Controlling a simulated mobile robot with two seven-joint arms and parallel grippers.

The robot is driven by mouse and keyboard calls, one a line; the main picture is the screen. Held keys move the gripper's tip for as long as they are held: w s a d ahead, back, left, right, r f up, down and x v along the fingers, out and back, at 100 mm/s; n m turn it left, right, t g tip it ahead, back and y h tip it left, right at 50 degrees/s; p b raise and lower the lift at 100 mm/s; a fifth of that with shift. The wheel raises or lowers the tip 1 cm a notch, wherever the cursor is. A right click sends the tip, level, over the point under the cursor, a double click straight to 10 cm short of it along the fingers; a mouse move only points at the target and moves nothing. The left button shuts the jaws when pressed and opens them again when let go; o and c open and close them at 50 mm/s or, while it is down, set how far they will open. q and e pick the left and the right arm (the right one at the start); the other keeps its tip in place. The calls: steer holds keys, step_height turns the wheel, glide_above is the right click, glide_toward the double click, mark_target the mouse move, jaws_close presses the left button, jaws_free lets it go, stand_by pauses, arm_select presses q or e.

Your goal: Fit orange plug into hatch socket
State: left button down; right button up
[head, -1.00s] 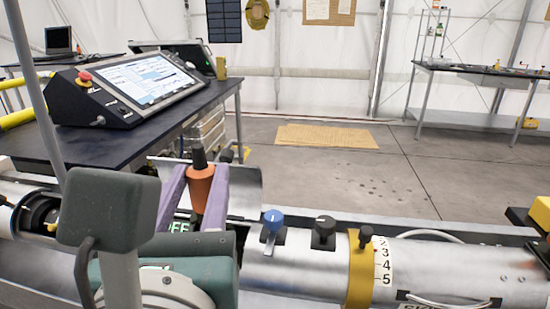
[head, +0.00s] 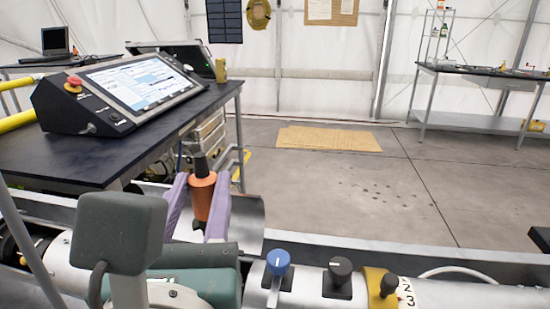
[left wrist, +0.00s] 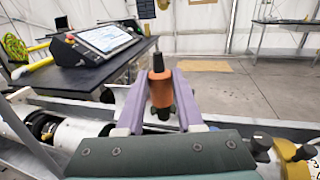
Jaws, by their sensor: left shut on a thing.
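The orange plug (head: 202,194) has a black top and stands upright between the purple fingers of my left gripper (head: 199,206). The gripper is shut on it. The plug also shows in the left wrist view (left wrist: 161,88), with a dark lower end, between the fingers of the gripper (left wrist: 161,98). In the head view it is in front of a curved, raised metal hatch cover (head: 248,217) on the silver tube. The hatch socket is hidden behind my gripper and arm. My right gripper is not in view.
The tube carries a blue knob (head: 278,262), a black knob (head: 340,270) and a yellow ring (head: 382,285) with numbers beside it. A dark table with a console (head: 125,90) stands at the back left. Open floor lies behind the tube.

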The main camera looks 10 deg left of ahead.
arm_select(q)
step_height(320, 180, down, 5)
steer(key=b, duration=0.3)
steer(key=shift+p, duration=0.85)
stand_by(1.5)
steer(key=shift+f+b, duration=1.15)
steer(key=shift+f, duration=0.25)
steer(key=shift+c, duration=2.3)
jaws_free()
steer(key=v, duration=0.9)
steer(key=shift+s, duration=0.4)
